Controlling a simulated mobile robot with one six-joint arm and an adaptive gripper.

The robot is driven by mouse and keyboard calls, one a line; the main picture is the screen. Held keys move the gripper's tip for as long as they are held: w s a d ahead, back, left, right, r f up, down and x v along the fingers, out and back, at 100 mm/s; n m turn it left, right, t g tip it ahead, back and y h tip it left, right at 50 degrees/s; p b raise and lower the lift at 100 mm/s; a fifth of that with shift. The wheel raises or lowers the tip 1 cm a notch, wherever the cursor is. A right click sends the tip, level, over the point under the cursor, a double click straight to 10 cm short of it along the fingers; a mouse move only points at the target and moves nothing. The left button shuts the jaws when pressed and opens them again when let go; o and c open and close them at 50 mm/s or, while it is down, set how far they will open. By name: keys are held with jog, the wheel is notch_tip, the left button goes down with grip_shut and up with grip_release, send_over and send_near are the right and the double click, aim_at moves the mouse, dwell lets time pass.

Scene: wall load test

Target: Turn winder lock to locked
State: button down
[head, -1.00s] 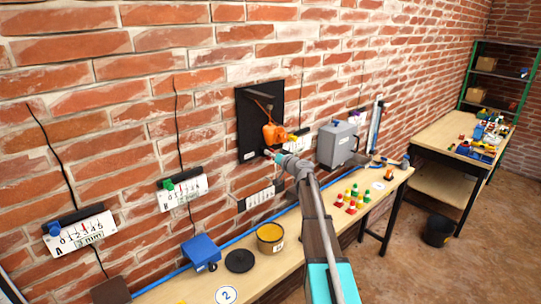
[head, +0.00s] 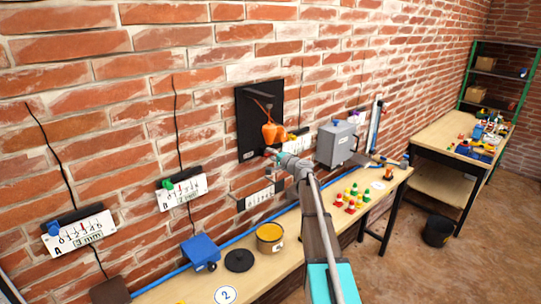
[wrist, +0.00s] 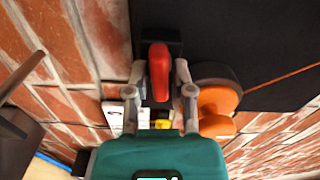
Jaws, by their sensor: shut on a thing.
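The winder lock shows as a red lever (wrist: 159,72) on a dark mount at the edge of the black wall panel (wrist: 255,35). My gripper (wrist: 160,78) has one finger on each side of the lever and is shut on it. In the wrist view the lever stands upright in the picture. In the head view my gripper (head: 277,156) is at the lower edge of the black panel (head: 245,120), and only a small red bit of the lever shows. I cannot read any locked mark.
Orange rounded parts (head: 270,132) hang before the panel, close beside my gripper; they also show in the wrist view (wrist: 216,100). A grey box (head: 336,145) is on the wall to the right.

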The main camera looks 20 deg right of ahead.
jog(key=shift+m, duration=0.6)
jog(key=c, duration=0.6)
grip_release()
jog(key=shift+f, duration=0.1)
jog(key=shift+c, duration=0.2)
jog(key=v, duration=1.2)
